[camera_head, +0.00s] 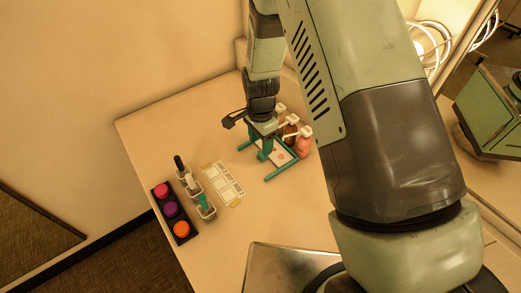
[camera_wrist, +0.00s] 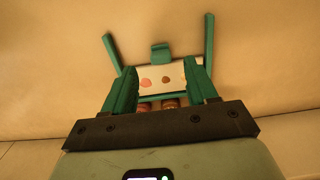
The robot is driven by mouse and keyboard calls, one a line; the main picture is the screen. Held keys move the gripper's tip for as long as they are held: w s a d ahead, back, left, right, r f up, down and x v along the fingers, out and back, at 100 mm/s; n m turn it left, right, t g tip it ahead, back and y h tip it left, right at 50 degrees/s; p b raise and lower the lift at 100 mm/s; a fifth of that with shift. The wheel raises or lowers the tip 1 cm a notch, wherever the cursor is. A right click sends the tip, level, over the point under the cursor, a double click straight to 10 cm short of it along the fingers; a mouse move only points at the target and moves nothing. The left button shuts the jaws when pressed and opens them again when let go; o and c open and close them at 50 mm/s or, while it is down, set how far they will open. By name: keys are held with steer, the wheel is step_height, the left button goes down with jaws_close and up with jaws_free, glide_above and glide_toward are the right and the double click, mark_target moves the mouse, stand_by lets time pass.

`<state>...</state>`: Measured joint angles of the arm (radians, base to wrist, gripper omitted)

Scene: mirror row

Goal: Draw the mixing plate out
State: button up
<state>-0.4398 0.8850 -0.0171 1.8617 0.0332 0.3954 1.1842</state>
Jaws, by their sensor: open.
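The mixing plate is a pale plate (camera_head: 283,157) with reddish dabs in a teal frame (camera_head: 283,173), partly hidden by my gripper in the head view. In the wrist view the plate (camera_wrist: 180,67) shows a pink and a brown dab, with a teal tab (camera_wrist: 160,50) at its top edge. Teal rails (camera_wrist: 209,38) reach out on both sides. My gripper (camera_wrist: 163,72) is open, its teal fingers spread to either side of the plate in that view. In the head view my gripper (camera_head: 261,146) is over the frame. I cannot tell whether it touches anything.
Bottles with pale pump tops (camera_head: 304,144) stand just behind the plate. A label card (camera_head: 224,184), small holders with tools (camera_head: 203,202) and a black tray of coloured pots (camera_head: 171,209) lie to the left. A mirror (camera_head: 489,120) is at right. The tabletop (camera_head: 285,215) in front is clear.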

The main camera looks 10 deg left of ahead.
mark_target(260, 153)
step_height(260, 153, down, 5)
stand_by(0.3)
jaws_close()
